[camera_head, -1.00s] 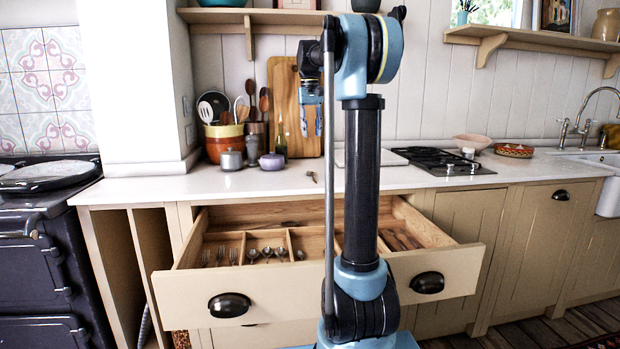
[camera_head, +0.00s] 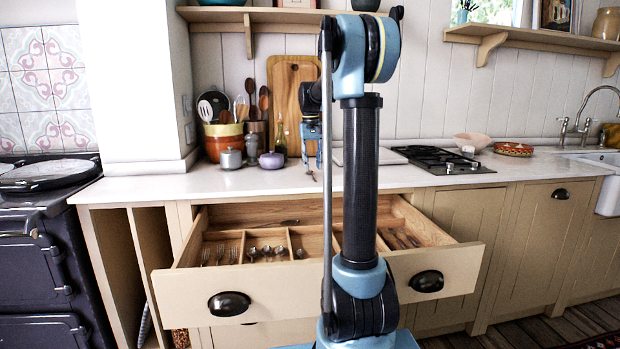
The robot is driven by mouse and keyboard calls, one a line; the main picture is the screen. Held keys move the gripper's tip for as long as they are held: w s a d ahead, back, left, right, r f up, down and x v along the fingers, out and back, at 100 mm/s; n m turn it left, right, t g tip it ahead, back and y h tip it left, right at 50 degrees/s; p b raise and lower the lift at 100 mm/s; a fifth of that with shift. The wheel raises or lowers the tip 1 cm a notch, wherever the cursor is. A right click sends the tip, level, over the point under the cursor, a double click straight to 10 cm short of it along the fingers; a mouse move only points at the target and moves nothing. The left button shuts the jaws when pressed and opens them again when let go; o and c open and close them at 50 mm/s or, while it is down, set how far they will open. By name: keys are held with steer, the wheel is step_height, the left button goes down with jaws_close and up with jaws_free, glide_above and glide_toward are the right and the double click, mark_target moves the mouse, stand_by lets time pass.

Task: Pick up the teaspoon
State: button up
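My gripper (camera_head: 312,158) points down just above the white counter, in front of the wooden cutting board. Its two blue fingers look apart. A small metal item (camera_head: 313,176), perhaps the teaspoon, lies on the counter by the fingertips and is partly hidden; I cannot tell whether they touch it. The open drawer (camera_head: 255,298) below holds several spoons (camera_head: 267,251) in a middle compartment and forks (camera_head: 219,254) in the left one. A single small utensil (camera_head: 299,253) lies in the compartment right of the spoons. My arm's column hides part of the drawer.
A utensil crock (camera_head: 223,146), a grey pot (camera_head: 231,159) and a purple pot (camera_head: 272,160) stand left of my gripper. The cutting board (camera_head: 293,100) leans behind it. A gas hob (camera_head: 443,160) is to the right. The drawer juts out below the counter.

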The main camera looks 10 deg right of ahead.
steer(key=shift+f, duration=1.75)
jaws_close()
steer(key=shift+r, duration=0.1)
